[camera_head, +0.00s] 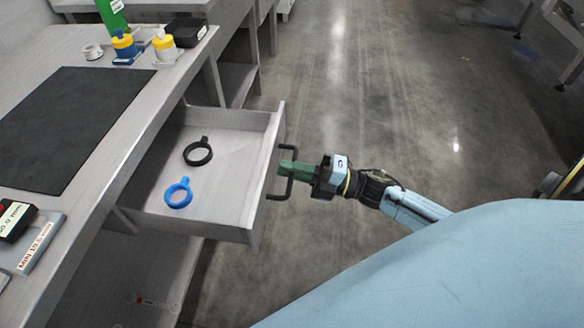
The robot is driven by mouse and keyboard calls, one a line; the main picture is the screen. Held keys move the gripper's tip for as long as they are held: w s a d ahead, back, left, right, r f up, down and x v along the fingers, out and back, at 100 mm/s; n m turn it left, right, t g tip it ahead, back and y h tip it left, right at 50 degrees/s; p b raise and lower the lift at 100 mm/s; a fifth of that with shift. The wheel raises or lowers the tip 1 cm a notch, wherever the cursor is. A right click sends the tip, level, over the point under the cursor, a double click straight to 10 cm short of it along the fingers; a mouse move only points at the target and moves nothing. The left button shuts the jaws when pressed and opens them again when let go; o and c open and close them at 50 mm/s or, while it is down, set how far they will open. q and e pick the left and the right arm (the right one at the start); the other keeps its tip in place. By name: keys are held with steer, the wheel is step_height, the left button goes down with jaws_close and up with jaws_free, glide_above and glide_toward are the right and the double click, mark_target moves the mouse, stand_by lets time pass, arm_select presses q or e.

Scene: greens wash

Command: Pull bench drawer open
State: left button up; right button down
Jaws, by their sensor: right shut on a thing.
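The bench drawer (233,232) stands pulled out from under the bench (160,110), its inside in view. Its front panel carries a dark bar handle (289,151). My right gripper (287,171) is shut on the handle at about its middle, with its green fingers across the bar. A black ring-shaped piece (198,163) and a blue ring-shaped piece (178,204) lie apart on the drawer floor. My left gripper is not in view.
A dark mat (68,125) covers part of the bench top. Yellow-capped bottles (163,42), a green bottle (112,14) and a black tray (187,31) stand at its far end. A black device (15,220) is at the near left. The floor beyond the drawer is clear.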

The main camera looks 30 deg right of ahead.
steer(key=c, duration=1.6)
jaws_free()
steer(key=shift+c, duration=0.2)
steer(key=shift+d, duration=0.1)
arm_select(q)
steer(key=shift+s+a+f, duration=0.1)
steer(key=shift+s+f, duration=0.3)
arm_select(e)
steer(key=v, duration=1.3)
steer(key=shift+s+d, duration=0.1)
steer(key=shift+s, duration=0.05)
